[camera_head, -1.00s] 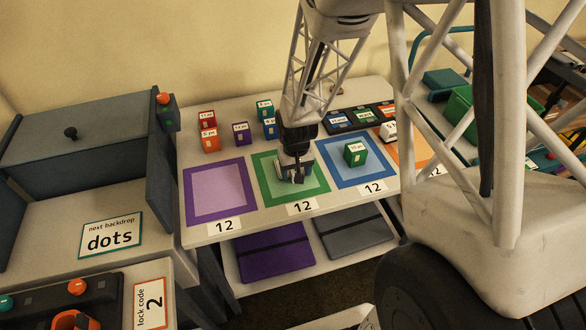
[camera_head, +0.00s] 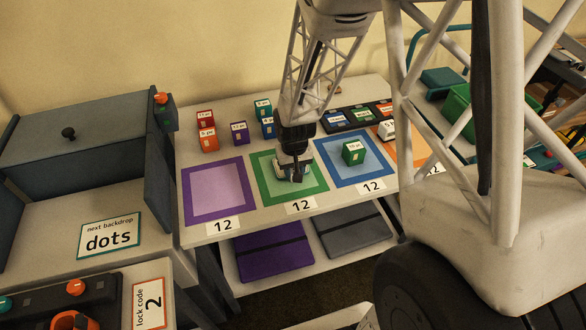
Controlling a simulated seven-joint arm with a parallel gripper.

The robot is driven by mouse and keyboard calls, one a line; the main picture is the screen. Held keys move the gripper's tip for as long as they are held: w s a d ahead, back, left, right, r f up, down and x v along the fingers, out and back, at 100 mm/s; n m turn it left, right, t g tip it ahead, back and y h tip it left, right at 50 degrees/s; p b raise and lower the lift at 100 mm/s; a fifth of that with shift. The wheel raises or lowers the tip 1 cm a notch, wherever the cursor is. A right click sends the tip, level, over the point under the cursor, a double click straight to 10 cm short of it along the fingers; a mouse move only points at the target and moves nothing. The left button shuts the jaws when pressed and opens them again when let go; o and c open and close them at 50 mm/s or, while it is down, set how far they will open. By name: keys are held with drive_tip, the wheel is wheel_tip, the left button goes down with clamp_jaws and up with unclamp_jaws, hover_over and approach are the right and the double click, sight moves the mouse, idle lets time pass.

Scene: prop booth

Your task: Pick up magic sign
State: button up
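No sign reading "magic" can be made out in the head view. A sign that reads "next backdrop dots" (camera_head: 109,235) lies on the grey surface at the left. My gripper (camera_head: 297,177) points down over the green-framed square (camera_head: 262,187) on the white table. Its fingers are small and dark here, and I cannot tell whether they are apart or hold anything.
The white table (camera_head: 235,232) also bears a purple-framed square (camera_head: 217,220) and a blue-framed square (camera_head: 345,180). A green block (camera_head: 353,153) stands on the blue one. Several small labelled blocks stand at the back, including an orange one (camera_head: 208,141). A dark box (camera_head: 75,155) is at left.

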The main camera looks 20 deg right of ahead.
drive_tip(key=shift+r, duration=0.15)
drive_tip(key=shift+r, duration=0.75)
wheel_tip(320, 180, up, 2)
drive_tip(key=s+r, duration=0.1)
drive_tip(key=s, duration=1.5)
drive_tip(key=shift+a, duration=0.2)
drive_tip(key=shift+r, duration=0.1)
drive_tip(key=shift+a, duration=0.15)
